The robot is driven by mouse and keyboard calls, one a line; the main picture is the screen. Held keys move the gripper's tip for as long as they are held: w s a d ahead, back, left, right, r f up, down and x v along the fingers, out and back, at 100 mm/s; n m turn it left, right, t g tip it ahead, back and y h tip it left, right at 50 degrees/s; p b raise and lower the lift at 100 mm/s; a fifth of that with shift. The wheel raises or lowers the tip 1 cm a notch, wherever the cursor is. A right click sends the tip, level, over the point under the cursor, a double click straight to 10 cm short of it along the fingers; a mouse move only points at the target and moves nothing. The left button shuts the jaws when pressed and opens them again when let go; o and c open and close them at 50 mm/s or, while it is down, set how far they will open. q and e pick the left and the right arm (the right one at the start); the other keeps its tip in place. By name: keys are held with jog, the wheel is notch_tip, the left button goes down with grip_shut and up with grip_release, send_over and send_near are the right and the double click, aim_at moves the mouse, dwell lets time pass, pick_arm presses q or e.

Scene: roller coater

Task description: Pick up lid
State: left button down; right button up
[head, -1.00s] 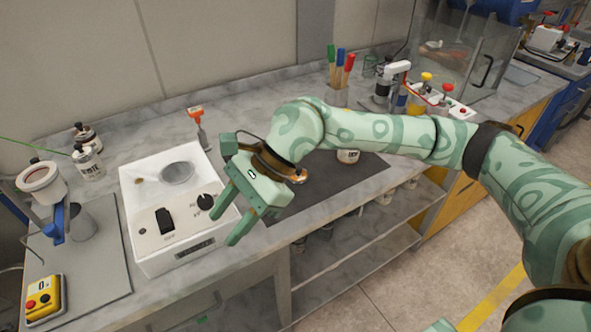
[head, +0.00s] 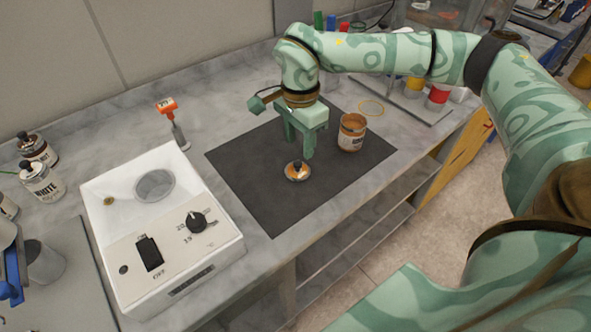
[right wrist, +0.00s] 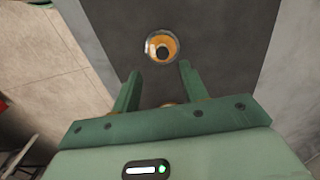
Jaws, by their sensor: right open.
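The lid (head: 297,171) is a small round disc with an orange top and a dark knob. It lies on the dark mat (head: 262,200). An open can (head: 352,132) with orange contents stands on the mat to its right. My right gripper (head: 297,150) is open and empty, pointing down above the mat near the lid. In the right wrist view the lid (right wrist: 162,46) lies beyond the two fingertips, roughly between their lines, and nothing is between the fingers. My left gripper is not in view.
A white machine (head: 165,230) with a dial and a round well stands left of the mat. An orange-topped tool (head: 173,122) stands behind it. White-labelled cans (head: 41,180) stand at far left. The mat's front is clear.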

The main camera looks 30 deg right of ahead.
aim_at(298, 162)
jog(key=shift+f, duration=1.05)
jog(key=f, duration=0.1)
jog(key=f+b, duration=0.1)
jog(key=f, duration=0.1)
jog(key=f+b, duration=0.1)
jog(key=shift+w+f, duration=0.25)
jog(key=shift+f, duration=0.1)
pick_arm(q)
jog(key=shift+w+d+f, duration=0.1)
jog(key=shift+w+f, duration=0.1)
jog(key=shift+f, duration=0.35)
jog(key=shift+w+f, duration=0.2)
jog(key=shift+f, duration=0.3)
pick_arm(e)
jog(key=shift+r, duration=0.1)
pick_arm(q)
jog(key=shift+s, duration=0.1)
pick_arm(e)
grip_shut()
